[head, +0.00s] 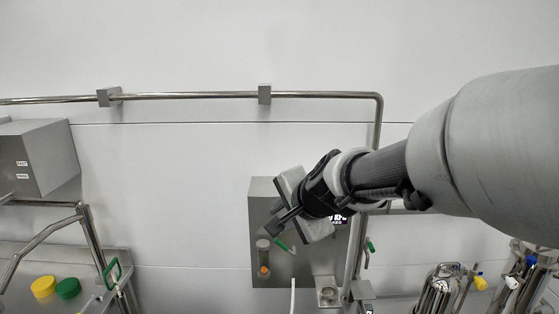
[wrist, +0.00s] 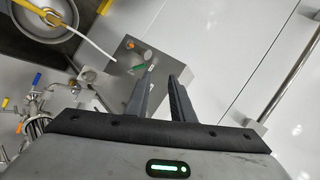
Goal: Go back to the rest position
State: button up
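My gripper (head: 276,232) hangs in front of a grey wall box (head: 262,200) in the head view, with my arm reaching in from the right. In the wrist view the two dark fingers of my gripper (wrist: 159,82) stand apart with nothing between them. Beyond them in that view is the grey box (wrist: 128,62), with an orange part (wrist: 130,44) and a green part (wrist: 139,67) on its face. A gap between the fingers and the box cannot be judged.
A steel pipe (head: 190,96) runs along the white wall and bends down behind my arm. Valves and fittings (head: 440,290) crowd the lower right. The upper wall is bare.

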jog(key=s+d+n+g+h, duration=0.1)
jog(key=s+d+n, duration=0.2)
jog(key=s, duration=0.5)
jog(key=s+d+f+n+g+h, duration=0.1)
jog(key=s+d+n, duration=0.3)
jog(key=s+d, duration=0.2)
jog(key=s+d+n+g+h, duration=0.1)
jog(key=s+d+n, duration=0.3)
jog(key=s, duration=0.5)
jog(key=shift+s+d+f+h, duration=0.2)
jog(key=shift+s+d+h, duration=0.1)
jog(key=shift+h, duration=0.2)
